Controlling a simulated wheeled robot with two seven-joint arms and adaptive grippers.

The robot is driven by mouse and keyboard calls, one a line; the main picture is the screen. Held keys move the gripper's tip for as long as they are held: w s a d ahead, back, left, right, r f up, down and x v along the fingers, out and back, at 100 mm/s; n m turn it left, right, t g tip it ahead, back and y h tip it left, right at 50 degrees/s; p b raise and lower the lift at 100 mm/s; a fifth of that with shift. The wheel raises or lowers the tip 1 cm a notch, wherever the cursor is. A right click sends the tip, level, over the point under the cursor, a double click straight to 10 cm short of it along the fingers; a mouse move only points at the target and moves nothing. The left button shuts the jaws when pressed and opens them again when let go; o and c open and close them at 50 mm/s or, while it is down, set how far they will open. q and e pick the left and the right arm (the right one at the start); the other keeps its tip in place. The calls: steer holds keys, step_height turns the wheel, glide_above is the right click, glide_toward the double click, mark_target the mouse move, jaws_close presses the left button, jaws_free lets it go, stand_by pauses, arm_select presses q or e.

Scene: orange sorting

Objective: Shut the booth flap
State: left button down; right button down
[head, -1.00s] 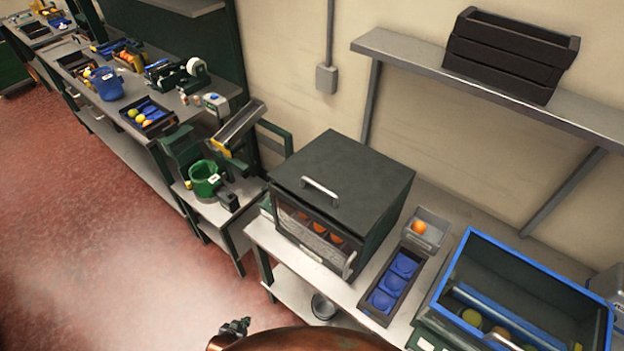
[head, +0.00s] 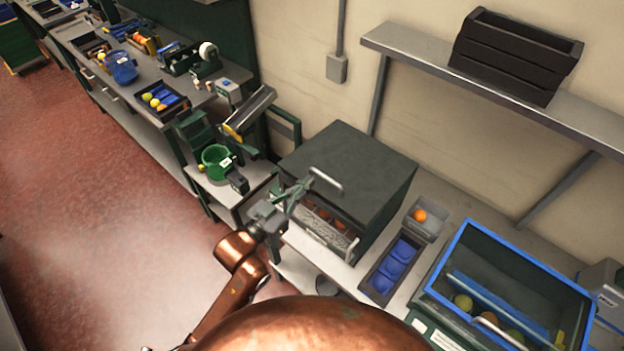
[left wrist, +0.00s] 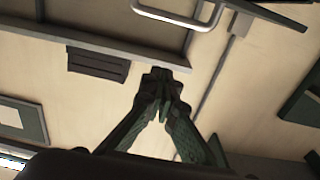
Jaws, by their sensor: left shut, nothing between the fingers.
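The booth is a dark box (head: 395,205) on the bench, with a flat dark top panel (head: 345,155). A pale bar handle (head: 326,182) stands near the top panel's front edge; a bar handle also shows in the left wrist view (left wrist: 165,17). Oranges (head: 340,222) show dimly inside behind the front. I cannot tell how far the flap is open. My left gripper (head: 308,183) is at the booth's front upper edge, close to the handle; I cannot tell if they touch. Its fingers are shut and empty in the left wrist view (left wrist: 165,82). My right gripper is not in view.
Right of the booth are a dark tray with blue cups (head: 378,283), a small grey bin with an orange (head: 437,222) and a blue-rimmed crate (head: 470,232). A green juicer-like device (head: 216,160) stands to the left. A wall shelf (head: 410,48) hangs above. Red floor is clear at left.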

arm_select(q)
steer(key=p, duration=0.2)
glide_above(322, 189)
steer(key=shift+w+d+f, duration=0.15)
steer(key=shift+w+f, duration=0.05)
steer(key=shift+f, duration=0.35)
steer(key=shift+w+d+f, duration=0.1)
steer(key=shift+w+f, duration=0.05)
steer(key=shift+f, duration=0.35)
steer(key=shift+s+a+f+p, duration=0.25)
steer(key=shift+s+f+p, duration=0.1)
steer(key=shift+f, duration=0.35)
steer(key=shift+w+d+f, duration=0.1)
